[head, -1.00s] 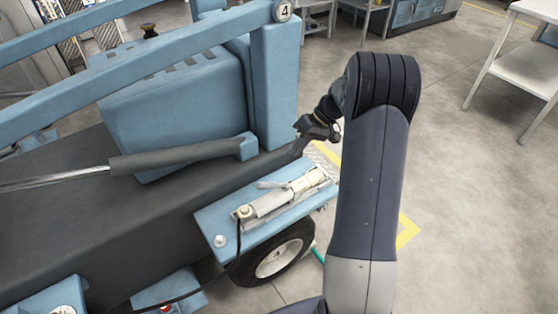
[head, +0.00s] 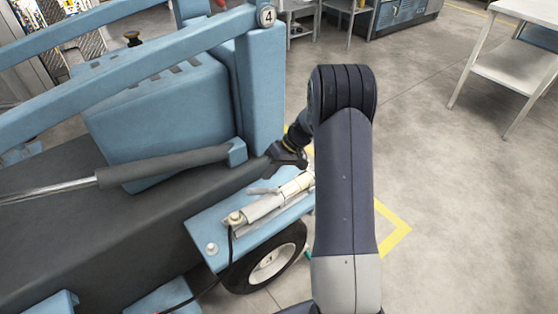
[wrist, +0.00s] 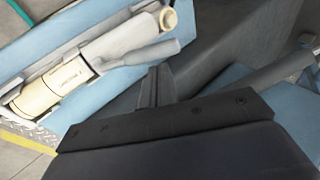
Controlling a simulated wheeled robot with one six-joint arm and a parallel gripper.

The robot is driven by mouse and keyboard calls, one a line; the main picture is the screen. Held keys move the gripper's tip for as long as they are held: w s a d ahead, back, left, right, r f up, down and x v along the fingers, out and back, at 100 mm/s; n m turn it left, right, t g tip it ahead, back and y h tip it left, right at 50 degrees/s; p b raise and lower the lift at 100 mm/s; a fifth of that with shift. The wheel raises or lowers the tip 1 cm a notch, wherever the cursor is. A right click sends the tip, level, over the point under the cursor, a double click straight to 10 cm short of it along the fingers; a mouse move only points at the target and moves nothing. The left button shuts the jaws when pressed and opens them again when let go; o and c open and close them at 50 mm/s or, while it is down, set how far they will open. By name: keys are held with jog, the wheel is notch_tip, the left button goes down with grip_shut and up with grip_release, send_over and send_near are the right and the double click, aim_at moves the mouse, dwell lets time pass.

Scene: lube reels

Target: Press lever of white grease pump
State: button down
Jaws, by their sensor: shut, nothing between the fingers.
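The white grease pump (head: 262,208) lies on a light blue plate above a wheel. Its cream-coloured barrel section shows clearly in the wrist view (wrist: 40,97). The pump's light grey lever (head: 262,190) lies along the pump's body; in the wrist view the lever (wrist: 145,54) ends in a rounded grip at the right. My gripper (head: 277,158) is just above and beyond the lever in the head view. In the wrist view my dark gripper fingers (wrist: 155,85) are together and empty, their tips close to the lever grip. I cannot tell whether they touch it.
A dark grey beam (head: 120,210) and a blue upright post (head: 260,95) stand close to my gripper. A grey-sleeved bar (head: 165,165) lies on the beam. A wheel (head: 270,262) is below the plate. Open floor lies to the right, with a white table (head: 505,65) farther off.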

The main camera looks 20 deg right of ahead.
aim_at(257, 189)
jog(key=shift+x, duration=2.4)
jog(key=shift+a+f, duration=0.1)
